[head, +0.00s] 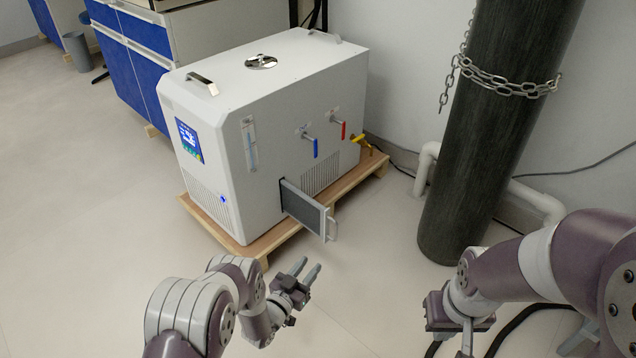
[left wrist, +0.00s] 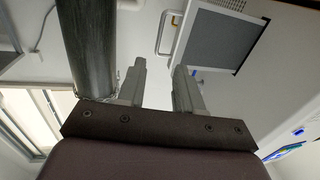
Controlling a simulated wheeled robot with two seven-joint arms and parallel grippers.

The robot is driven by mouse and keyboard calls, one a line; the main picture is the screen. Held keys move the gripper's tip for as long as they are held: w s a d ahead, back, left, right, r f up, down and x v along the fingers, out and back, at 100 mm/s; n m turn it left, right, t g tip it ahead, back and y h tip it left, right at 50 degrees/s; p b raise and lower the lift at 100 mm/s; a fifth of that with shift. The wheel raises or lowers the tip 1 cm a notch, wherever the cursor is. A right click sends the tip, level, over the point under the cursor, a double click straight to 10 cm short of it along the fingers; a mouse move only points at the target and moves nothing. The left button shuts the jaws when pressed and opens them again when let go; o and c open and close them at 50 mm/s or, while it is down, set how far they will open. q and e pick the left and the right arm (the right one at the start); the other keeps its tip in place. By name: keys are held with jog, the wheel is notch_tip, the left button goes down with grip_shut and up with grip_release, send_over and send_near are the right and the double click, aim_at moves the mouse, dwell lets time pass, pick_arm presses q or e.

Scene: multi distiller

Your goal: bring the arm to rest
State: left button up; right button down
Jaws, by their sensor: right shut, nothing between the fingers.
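My left gripper (head: 308,267) is in the lower middle of the head view, its two grey fingers apart with nothing between them. In the left wrist view the same fingers (left wrist: 157,72) stand apart and empty. My right gripper (head: 466,345) is at the lower right, pointing down, shut and empty; its tips are close to the bottom edge of the picture. A white distiller (head: 262,100) stands on a wooden pallet (head: 262,243). A dark mesh filter panel (head: 304,211) with a handle sticks out of its side, a little beyond my left gripper. The panel also shows in the left wrist view (left wrist: 222,40).
A dark gas cylinder (head: 490,130) with a chain stands at the right by the wall. White pipes (head: 537,200) run behind it. Blue, red and yellow valve levers (head: 343,131) project from the distiller. Blue cabinets (head: 143,60) stand behind. The floor at left is clear.

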pick_arm(q)
jog(key=s+a+f+n+g+y+p, duration=0.2)
jog(key=s+a+f+g+y, duration=0.4)
jog(key=f+g, duration=0.25)
jog(key=s+a+r+n+g+y+p, duration=0.1)
jog(key=s+r+g+p, duration=0.25)
jog(key=s+r, duration=0.65)
jog(key=s+a+r+n+g+p, duration=0.15)
jog(key=s+r+p, duration=0.25)
jog(key=r, duration=1.2)
jog(key=s+a+r+g+y+p, duration=0.15)
jog(key=s+r+g+p, duration=0.4)
jog(key=r, duration=0.75)
notch_tip(320, 180, up, 46)
jog(key=t+p, duration=0.4)
jog(key=p, duration=3.4)
jog(key=shift+a+f+p, duration=0.15)
jog(key=shift+a+p, duration=0.05)
jog(key=shift+p, duration=0.15)
